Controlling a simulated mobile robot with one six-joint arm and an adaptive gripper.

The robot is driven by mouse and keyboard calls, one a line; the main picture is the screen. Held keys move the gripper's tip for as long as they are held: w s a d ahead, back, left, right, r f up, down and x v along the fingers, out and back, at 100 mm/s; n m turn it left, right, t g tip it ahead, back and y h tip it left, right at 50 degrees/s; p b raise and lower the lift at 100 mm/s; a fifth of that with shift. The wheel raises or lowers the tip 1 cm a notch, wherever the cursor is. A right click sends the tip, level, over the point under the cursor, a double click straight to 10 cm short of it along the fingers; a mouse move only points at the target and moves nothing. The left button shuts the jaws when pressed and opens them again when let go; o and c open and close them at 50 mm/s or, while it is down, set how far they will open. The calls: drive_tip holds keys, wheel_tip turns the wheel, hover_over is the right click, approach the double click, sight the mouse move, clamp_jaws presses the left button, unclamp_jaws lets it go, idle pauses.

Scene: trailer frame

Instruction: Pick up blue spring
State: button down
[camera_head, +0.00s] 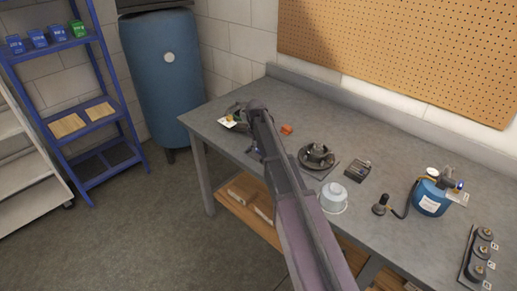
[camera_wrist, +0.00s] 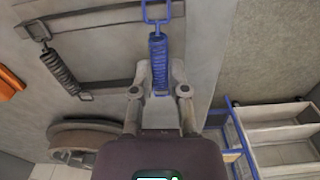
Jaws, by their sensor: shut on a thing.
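The blue spring (camera_wrist: 158,62) is a coil with wire hooks at its ends. In the wrist view it lies lengthwise between the two fingers of my gripper (camera_wrist: 160,78), which is shut on it. Its upper hook reaches past the fingertips, close to a grey bar frame. A dark spring (camera_wrist: 60,72) with hooked ends lies left of the fingers. In the head view my gripper (camera_head: 256,147) is at the bench's front edge, and my arm mostly hides the spring there.
The grey bench (camera_head: 330,218) carries an orange part (camera_head: 286,129), a round drum part (camera_head: 317,156), a white pot (camera_head: 333,198) and a blue canister (camera_head: 431,198). A blue shelf (camera_head: 110,108) and blue tank (camera_head: 165,75) stand left. The floor between is clear.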

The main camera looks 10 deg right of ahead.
drive_tip(key=shift+r+p, duration=1.6)
drive_tip(key=shift+r, duration=0.1)
drive_tip(key=shift+s+r+p, duration=0.15)
drive_tip(key=shift+r+p, duration=0.1)
drive_tip(key=shift+p, duration=0.05)
drive_tip(key=s+a+r, duration=0.1)
drive_tip(key=s, duration=1.4)
drive_tip(key=shift+s+p, duration=0.35)
drive_tip(key=shift+p, duration=0.1)
drive_tip(key=shift+r, duration=0.1)
drive_tip(key=shift+r+p, duration=1.5)
drive_tip(key=shift+p, duration=0.1)
drive_tip(key=shift+a, duration=0.1)
